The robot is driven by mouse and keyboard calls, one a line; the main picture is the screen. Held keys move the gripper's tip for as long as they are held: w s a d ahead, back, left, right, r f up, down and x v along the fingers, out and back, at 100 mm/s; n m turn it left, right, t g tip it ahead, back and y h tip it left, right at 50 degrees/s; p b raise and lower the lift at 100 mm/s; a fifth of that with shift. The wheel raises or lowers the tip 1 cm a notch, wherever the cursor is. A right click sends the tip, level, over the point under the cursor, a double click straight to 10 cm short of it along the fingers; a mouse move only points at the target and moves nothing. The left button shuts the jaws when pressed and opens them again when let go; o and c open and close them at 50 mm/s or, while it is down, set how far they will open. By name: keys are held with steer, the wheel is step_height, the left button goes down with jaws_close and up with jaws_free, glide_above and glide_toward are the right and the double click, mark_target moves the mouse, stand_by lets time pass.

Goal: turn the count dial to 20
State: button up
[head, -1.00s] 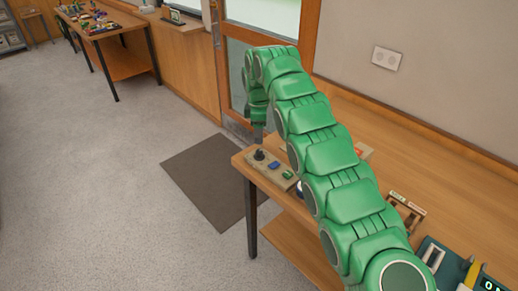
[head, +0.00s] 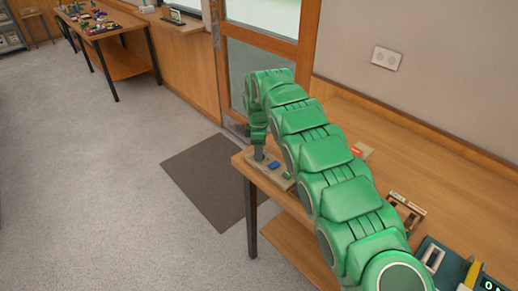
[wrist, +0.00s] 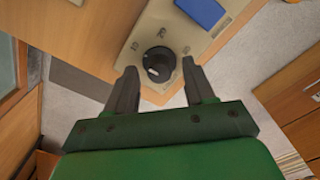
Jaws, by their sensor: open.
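The count dial (wrist: 158,62) is a round black knob with a small pale mark on its lower left side, in the wrist view. In the head view my gripper (head: 259,156) is low over the left end of the panel (head: 284,184) and hides the dial.
A blue block-like control (wrist: 202,11) sits beside the dial on the panel. The panel lies near the left end of a wooden bench (head: 440,175). An orange-topped item (head: 361,151) and a device with a display (head: 486,284) are further right. Open floor lies left.

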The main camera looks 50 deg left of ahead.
jaws_close()
stand_by(0.3)
steer(key=shift+m, duration=0.3)
steer(key=m, duration=0.5)
steer(key=shift+w+d, duration=0.1)
steer(key=m, duration=0.6)
stand_by(0.5)
